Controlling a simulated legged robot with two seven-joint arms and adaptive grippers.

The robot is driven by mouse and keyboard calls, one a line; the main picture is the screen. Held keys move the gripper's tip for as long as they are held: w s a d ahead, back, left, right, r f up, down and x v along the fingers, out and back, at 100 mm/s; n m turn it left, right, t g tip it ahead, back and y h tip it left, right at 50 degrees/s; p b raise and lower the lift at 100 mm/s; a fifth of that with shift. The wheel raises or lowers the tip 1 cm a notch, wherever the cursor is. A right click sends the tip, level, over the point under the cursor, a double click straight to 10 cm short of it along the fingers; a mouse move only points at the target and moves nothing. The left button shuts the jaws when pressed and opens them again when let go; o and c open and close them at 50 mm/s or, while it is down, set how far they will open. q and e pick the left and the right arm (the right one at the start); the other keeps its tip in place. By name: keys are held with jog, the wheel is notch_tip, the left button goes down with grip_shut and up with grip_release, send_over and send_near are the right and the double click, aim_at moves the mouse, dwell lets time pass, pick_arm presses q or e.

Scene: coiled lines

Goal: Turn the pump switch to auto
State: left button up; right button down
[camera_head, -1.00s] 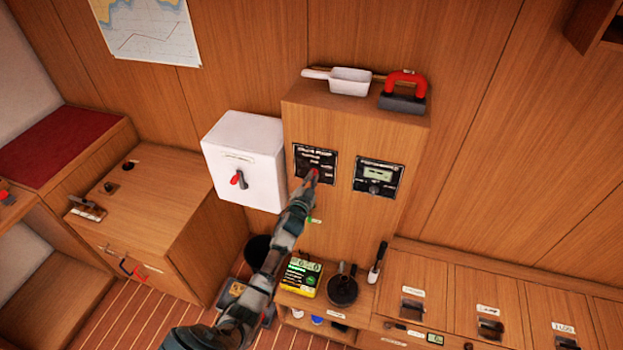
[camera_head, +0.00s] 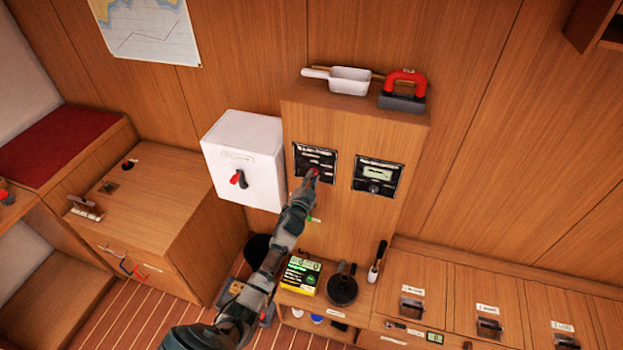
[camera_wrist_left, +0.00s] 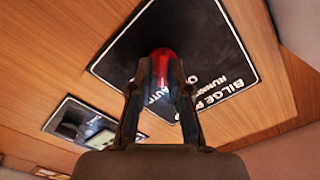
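The black bilge pump panel (camera_head: 315,155) is on the front of the wooden cabinet, on its left side. In the left wrist view the panel (camera_wrist_left: 205,45) is tilted, with white lettering including BILGE, RUN and AUTO. Its red switch knob (camera_wrist_left: 161,54) stands between the two fingers of my left gripper (camera_wrist_left: 162,72). The fingers look closed against the knob's sides. In the head view my left gripper (camera_head: 311,177) is at the panel's lower edge and hides most of the knob. The direction the knob points cannot be told. My right gripper is not in view.
A second panel with a display (camera_head: 378,175) is just right of the pump panel. A white box with a red-and-black switch (camera_head: 238,179) is to the left. A white scoop (camera_head: 350,81) and a red-handled tool (camera_head: 405,88) lie on the cabinet top.

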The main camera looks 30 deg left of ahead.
pick_arm(q)
jog(key=shift+o, duration=0.7)
jog(key=shift+w, duration=0.1)
jog(key=v, duration=1.2)
jog(key=shift+a+f, duration=0.1)
jog(key=shift+f, duration=0.15)
